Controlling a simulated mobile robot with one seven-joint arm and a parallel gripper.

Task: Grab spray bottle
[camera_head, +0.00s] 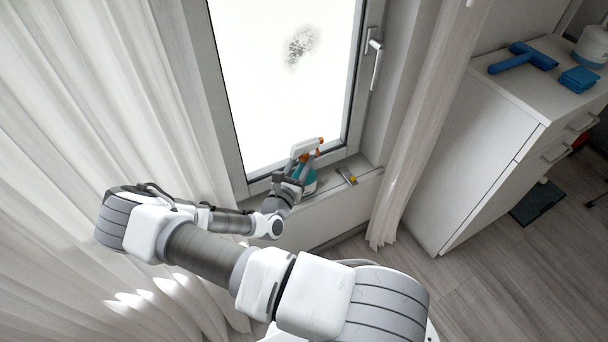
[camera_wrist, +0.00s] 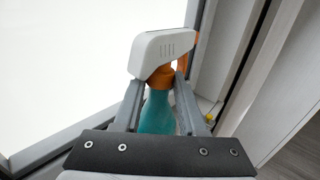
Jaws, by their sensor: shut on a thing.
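The spray bottle (camera_head: 308,180) stands on the window sill, with a teal body, a white head and orange trigger and nozzle parts. In the wrist view the spray bottle (camera_wrist: 158,113) is upright between the fingers, its white head above them. My gripper (camera_head: 298,170) reaches it from the left along the window. In the wrist view my gripper (camera_wrist: 163,92) is shut on the bottle at its orange neck, just under the head. The bottle's lower part is partly hidden by the gripper.
A small yellow and grey tool (camera_head: 346,176) lies on the sill (camera_head: 358,191) right of the bottle. The window (camera_head: 283,80) with its handle (camera_head: 375,58) rises behind. Curtains (camera_head: 425,125) hang on both sides. A white cabinet (camera_head: 485,150) at right holds a blue squeegee (camera_head: 523,58) and a blue cloth (camera_head: 579,79).

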